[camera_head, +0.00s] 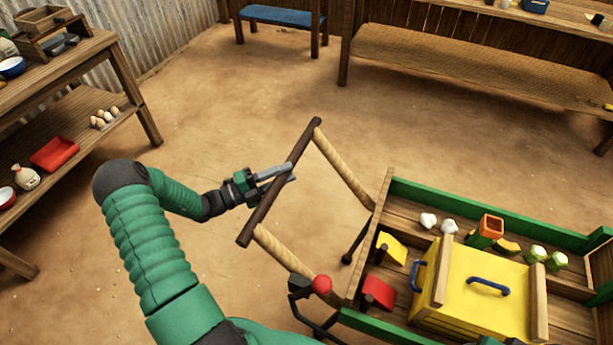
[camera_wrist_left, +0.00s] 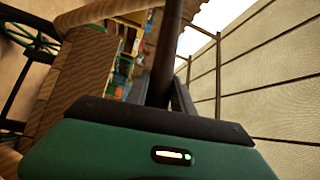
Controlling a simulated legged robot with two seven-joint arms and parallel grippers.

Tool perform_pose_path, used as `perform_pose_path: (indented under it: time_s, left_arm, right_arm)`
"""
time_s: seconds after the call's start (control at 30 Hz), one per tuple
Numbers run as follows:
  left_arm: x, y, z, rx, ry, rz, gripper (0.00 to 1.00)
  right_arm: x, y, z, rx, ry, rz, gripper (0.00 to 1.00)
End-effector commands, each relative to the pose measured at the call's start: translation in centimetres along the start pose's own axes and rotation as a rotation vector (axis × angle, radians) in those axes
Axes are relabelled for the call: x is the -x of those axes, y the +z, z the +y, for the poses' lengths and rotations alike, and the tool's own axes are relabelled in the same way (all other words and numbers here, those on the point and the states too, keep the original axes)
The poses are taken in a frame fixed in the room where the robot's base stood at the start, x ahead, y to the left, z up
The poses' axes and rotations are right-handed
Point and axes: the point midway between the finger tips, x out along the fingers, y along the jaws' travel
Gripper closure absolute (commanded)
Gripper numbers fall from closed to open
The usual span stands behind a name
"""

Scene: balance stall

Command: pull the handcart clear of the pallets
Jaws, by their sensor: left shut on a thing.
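The handcart (camera_head: 370,250) stands at the lower right, with green side rails, a wooden bed and two rope-wrapped shafts joined by a dark crossbar handle (camera_head: 305,147). My left gripper (camera_head: 278,174) is shut on the dark handle near its middle. In the left wrist view the handle (camera_wrist_left: 168,50) runs up between the fingers. My right gripper is not recognisable in either view. No pallets can be made out in these views.
The cart carries a yellow box (camera_head: 470,290) with blue handles and several small items. A wooden shelf (camera_head: 110,62) stands at the left, a blue bench (camera_head: 280,16) and a long counter (camera_head: 480,65) at the back. The dirt floor (camera_head: 235,95) between is clear.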

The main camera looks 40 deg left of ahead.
Motion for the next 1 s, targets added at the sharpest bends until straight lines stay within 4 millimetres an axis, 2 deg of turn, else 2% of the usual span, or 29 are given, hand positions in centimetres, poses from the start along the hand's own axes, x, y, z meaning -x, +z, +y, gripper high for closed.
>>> perform_pose_path:
  time_s: [0.03, 0.1, 0.4, 0.63, 0.97, 1.0]
  left_arm:
    - [1.1, 1.1, -0.1, -0.003, 0.008, -0.014, 1.0]
    - [2.2, 2.2, -0.3, -0.003, 0.008, -0.014, 1.0]
    - [5.3, 5.2, -1.0, -0.001, 0.01, -0.007, 1.0]
    - [6.2, 6.0, -1.2, 0.001, 0.011, -0.004, 1.0]
    - [6.3, 6.2, -1.4, 0.001, 0.009, -0.008, 1.0]
    - [6.3, 6.2, -1.4, 0.0, 0.009, -0.008, 0.67]
  right_arm:
    - [0.3, -0.1, 0.0, 0.0, 0.0, 0.0, 0.4]
    - [0.3, -0.1, 0.0, 0.0, 0.0, 0.0, 0.4]
    - [0.1, 0.0, 0.0, 0.0, 0.0, 0.0, 0.4]
    - [0.0, 0.0, 0.0, 0.0, 0.0, 0.0, 0.4]
    - [0.1, 0.0, 0.0, 0.0, 0.0, 0.0, 0.4]
    - [0.1, 0.0, 0.0, 0.0, 0.0, 0.0, 0.4]
